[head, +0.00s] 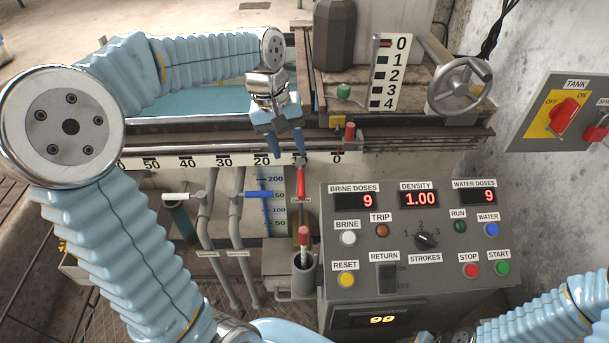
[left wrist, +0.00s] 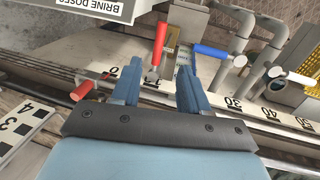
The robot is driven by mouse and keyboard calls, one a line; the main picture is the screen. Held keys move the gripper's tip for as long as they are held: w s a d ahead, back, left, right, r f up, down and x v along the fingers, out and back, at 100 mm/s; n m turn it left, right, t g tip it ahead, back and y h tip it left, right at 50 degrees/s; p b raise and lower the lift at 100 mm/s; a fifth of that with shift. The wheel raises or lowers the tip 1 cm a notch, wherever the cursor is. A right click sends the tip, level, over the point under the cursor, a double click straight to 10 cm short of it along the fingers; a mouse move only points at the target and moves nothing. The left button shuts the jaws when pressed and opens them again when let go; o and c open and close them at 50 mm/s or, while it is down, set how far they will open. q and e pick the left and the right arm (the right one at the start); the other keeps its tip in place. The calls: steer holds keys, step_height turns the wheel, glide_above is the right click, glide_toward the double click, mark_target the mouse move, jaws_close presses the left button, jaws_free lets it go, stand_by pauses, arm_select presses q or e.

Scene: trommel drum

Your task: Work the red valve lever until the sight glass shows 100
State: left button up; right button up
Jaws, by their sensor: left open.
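The red valve lever (head: 301,183) hangs down from the front rail, beside the sight glass (head: 277,211), a strip marked 200 down to 50. The liquid level in the glass is too small to read. In the left wrist view the red lever (left wrist: 160,45) stands just beyond the fingertips, in line with the gap between them. My left gripper (head: 286,143) is open and empty, just above the lever; its spread fingers (left wrist: 160,72) fill the wrist view's middle. My right gripper is not in view; only part of my right arm shows at the lower right.
A blue lever (head: 259,194) and a white lever (head: 176,196) are left of the red one. A red-topped handle (head: 350,131) stands on the rail. The control panel (head: 400,275) is close on the right.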

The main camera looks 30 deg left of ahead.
mark_target(301, 187)
arm_select(q)
steer(key=f, duration=0.4)
steer(key=d+f, duration=0.1)
steer(key=f, duration=0.3)
steer(key=w+d+f+b, duration=0.1)
steer(key=f, duration=0.3)
jaws_close()
